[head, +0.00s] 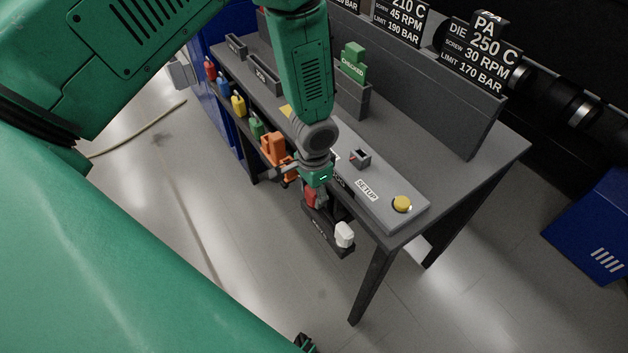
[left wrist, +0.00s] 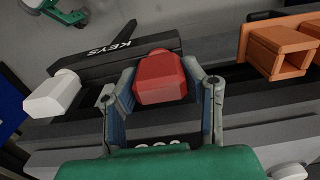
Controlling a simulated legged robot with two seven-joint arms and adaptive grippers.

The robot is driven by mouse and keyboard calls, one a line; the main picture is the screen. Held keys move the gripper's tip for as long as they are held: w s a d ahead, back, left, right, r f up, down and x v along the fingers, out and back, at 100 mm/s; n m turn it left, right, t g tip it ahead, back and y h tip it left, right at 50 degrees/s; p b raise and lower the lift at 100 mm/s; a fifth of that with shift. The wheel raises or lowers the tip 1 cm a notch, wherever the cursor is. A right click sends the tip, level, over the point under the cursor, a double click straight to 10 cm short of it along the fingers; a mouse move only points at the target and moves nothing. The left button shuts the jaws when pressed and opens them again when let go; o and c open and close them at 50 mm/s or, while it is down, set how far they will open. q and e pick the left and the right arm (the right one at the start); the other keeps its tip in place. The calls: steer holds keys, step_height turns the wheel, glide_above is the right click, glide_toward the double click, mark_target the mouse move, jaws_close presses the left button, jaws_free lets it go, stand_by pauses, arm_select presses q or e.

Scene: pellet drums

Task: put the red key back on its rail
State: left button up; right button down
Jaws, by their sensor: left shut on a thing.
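The red key (head: 310,197) is a faceted red block at the table's front edge. It also shows in the left wrist view (left wrist: 160,78), between the two fingers of my left gripper (head: 313,190), which is shut on it. The dark rail marked KEYS (head: 322,232) sticks out from the table front, right beside the red key. In the left wrist view the rail (left wrist: 122,47) passes behind the key; I cannot tell whether they touch. A white key (head: 344,234) sits at the rail's other end. My right gripper is not in view.
Orange holders (head: 273,147) hang on the table front close left of my gripper, followed by green (head: 256,127), yellow (head: 238,105) and other coloured pieces. A panel with a yellow button (head: 402,204) lies on the table (head: 440,165). The floor in front is open.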

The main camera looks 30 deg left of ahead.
arm_select(q)
steer(key=o, duration=1.3)
steer(key=shift+o, duration=0.2)
steer(key=shift+r, duration=0.25)
step_height(320, 180, up, 11)
steer(key=shift+r, duration=0.2)
steer(key=s+a+f+n+b, duration=0.1)
steer(key=s+f+n+b, duration=0.3)
steer(key=s+f+b, duration=0.7)
steer(key=s+f, duration=1.1)
steer(key=f, duration=0.3)
steer(key=shift+s+a+t+b, duration=0.25)
steer(key=shift+s+t+b, duration=0.05)
